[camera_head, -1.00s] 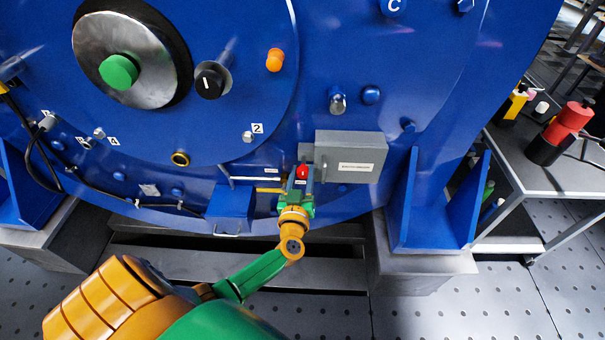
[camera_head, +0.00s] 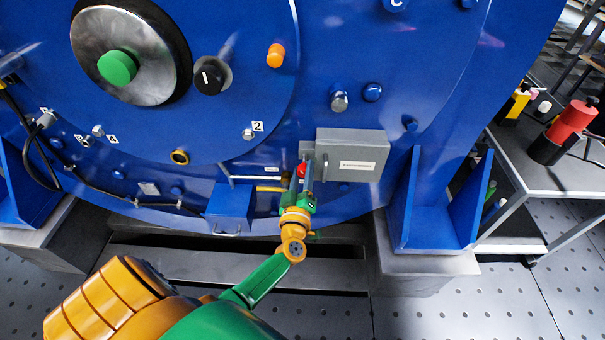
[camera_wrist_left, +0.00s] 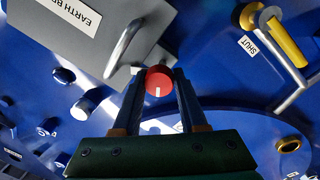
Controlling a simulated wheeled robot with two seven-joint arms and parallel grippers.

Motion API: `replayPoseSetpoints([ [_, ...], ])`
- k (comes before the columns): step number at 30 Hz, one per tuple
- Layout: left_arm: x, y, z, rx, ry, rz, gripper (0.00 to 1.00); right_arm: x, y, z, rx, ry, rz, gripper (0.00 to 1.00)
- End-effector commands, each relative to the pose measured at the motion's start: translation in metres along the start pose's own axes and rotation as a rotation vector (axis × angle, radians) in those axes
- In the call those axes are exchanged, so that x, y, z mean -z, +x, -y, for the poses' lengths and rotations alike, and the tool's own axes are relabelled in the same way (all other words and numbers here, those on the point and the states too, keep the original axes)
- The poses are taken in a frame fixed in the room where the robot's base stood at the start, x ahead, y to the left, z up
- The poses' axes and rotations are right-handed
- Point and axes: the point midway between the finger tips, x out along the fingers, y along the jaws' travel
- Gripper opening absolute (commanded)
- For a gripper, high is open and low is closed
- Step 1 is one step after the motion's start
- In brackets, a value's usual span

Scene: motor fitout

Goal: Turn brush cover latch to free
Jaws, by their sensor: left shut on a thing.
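A small red knob (camera_head: 301,170) with a white pointer line sits low on the blue motor housing, left of a grey box. In the left wrist view the red knob (camera_wrist_left: 160,81) lies between the tips of my left gripper (camera_wrist_left: 158,88), its white line pointing toward the gripper's body. My left gripper (camera_head: 302,180) reaches up from below in the head view and is shut on this knob. The fingers partly hide the knob's sides and base. No latch label is readable beside it. My right gripper is not in view.
The grey box (camera_head: 350,156) with a metal handle (camera_wrist_left: 124,48) is close beside the fingers. A yellow handle (camera_wrist_left: 287,42) near a "SHUT" label is on the other side. A blue box (camera_head: 229,206) and a blue support bracket (camera_head: 432,220) flank the arm.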

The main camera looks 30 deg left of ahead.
Motion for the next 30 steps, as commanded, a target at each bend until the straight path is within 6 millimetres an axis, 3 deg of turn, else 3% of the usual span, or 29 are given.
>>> replayPoseSetpoints([
  [30, 0.000, 0.001, 0.000, -0.016, -0.880, -0.076, 0.00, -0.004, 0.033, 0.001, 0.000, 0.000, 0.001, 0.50],
])
